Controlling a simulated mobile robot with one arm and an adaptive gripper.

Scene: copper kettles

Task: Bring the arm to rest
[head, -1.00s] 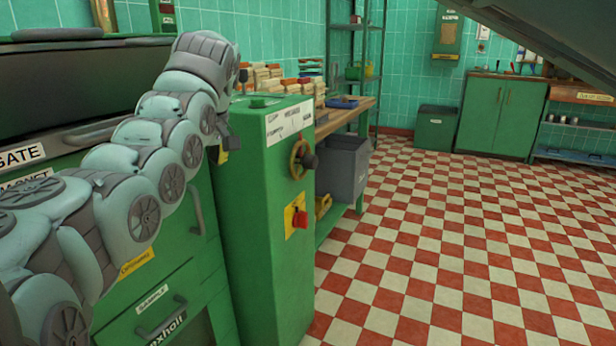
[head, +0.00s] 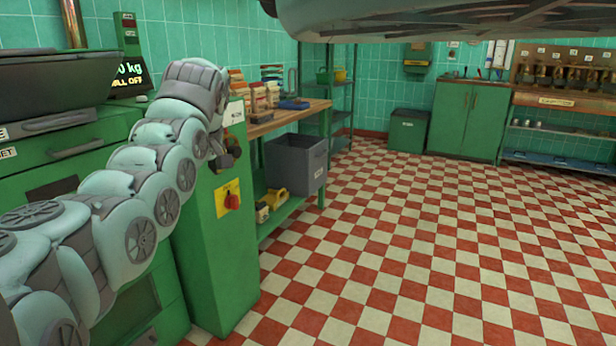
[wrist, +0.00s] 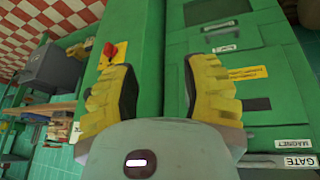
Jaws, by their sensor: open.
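My arm reaches up from the lower left of the head view, and its wrist end is in front of the green cabinet. In the wrist view my gripper (wrist: 160,80) shows two yellow ridged fingers spread apart. Nothing is between them, and the green cabinet fronts (wrist: 155,35) lie beyond. In the head view my fingertips are largely hidden behind the wrist.
A green control pillar (head: 215,240) with a red switch (head: 231,201) stands close beside my arm. A wooden bench (head: 285,118) with a grey bin (head: 297,163) is behind it. A green cupboard (head: 467,118) stands at the back. The checkered floor (head: 420,240) is clear on the right.

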